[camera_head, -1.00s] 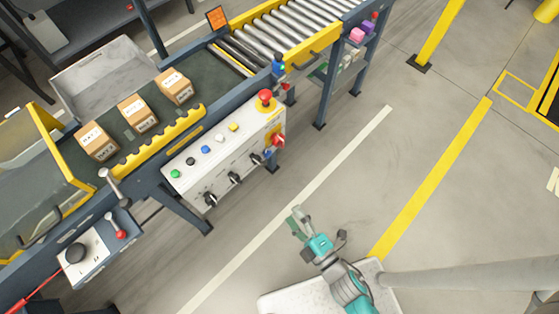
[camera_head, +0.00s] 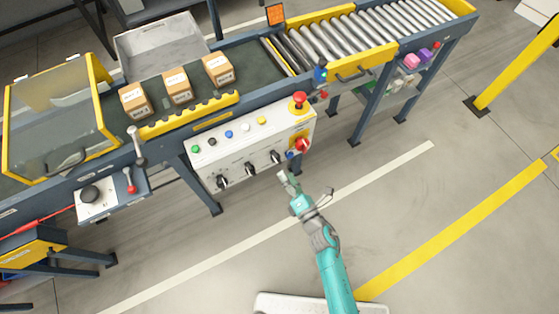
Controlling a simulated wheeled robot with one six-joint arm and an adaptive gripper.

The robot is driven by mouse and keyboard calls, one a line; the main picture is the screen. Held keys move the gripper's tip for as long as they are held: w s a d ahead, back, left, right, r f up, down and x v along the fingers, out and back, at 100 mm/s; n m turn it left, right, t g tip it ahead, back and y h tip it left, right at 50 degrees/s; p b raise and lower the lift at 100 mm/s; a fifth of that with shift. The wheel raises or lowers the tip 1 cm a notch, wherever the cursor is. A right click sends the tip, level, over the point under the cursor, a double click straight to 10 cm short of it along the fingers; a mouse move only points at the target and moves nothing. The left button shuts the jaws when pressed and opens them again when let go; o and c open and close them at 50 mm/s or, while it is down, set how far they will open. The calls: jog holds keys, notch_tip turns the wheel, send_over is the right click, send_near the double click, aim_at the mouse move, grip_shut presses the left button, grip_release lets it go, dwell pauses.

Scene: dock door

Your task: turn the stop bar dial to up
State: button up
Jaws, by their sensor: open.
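The white control panel (camera_head: 236,150) on the conveyor's front side carries several black dials in its lower row. One dial (camera_head: 222,182) is at the left, one (camera_head: 249,168) in the middle and one (camera_head: 275,157) at the right. Their labels are too small to read, so I cannot tell which is the stop bar dial or where it points. My gripper (camera_head: 286,178) is just below and right of the right dial in the picture, apparently apart from the panel. It looks empty and open.
A red emergency button (camera_head: 299,100) and a red switch (camera_head: 302,145) sit at the panel's right end. Coloured buttons line the panel's top. Several cartons (camera_head: 177,85) stand on the belt. A lever box (camera_head: 97,199) is at left. The floor in front is clear.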

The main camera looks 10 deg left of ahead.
aim_at(279, 164)
jog(key=x, duration=0.7)
grip_shut()
